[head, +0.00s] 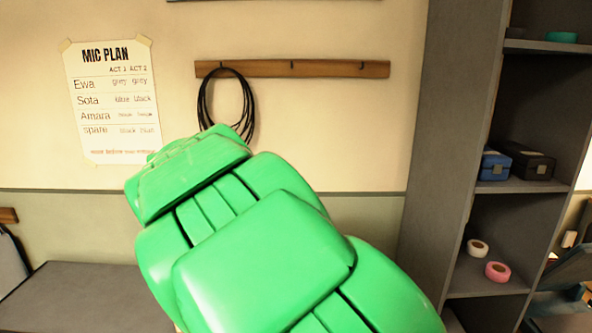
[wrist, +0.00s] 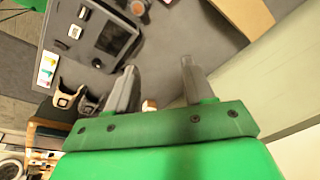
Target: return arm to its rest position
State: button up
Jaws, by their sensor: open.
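My gripper (wrist: 158,80) shows in the wrist view with its two grey fingers apart and nothing between them. Beyond the fingers is a grey surface with several items on it, and nothing touches the fingertips. In the head view my green arm is raised across the lower middle of the picture, in front of the wall. The gripper's fingers are hidden behind the arm there.
A shelf unit (head: 438,150) at right holds a blue box (head: 494,166), a black box (head: 530,163) and tape rolls. A hook rail (head: 300,69) with a coiled black cable (head: 203,105) and a mic plan sheet (head: 110,100) are on the wall. A grey bench top (head: 70,295) is bare.

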jog(key=s+d+r+n+t, duration=0.15)
jog(key=d+r, duration=0.25)
jog(key=d, duration=0.6)
jog(key=s+d+r+h, duration=0.15)
jog(key=d+r, duration=0.25)
jog(key=d, duration=0.6)
jog(key=s+d+r+n, duration=0.1)
jog(key=s+d+r, duration=0.3)
jog(key=d, duration=0.7)
jog(key=s+f+n+g, duration=0.1)
jog(key=s+f, duration=0.3)
jog(key=s, duration=0.4)
jog(key=s+d+f+n+g+y, duration=0.1)
jog(key=s+f, duration=0.3)
jog(key=s, duration=0.5)
jog(key=s+d+f+n+g+y, duration=0.1)
jog(key=s+f+n+g, duration=0.2)
jog(key=s, duration=0.5)
jog(key=shift+s+f+g, duration=0.15)
jog(key=shift+f+g, duration=0.2)
jog(key=shift+f, duration=0.25)
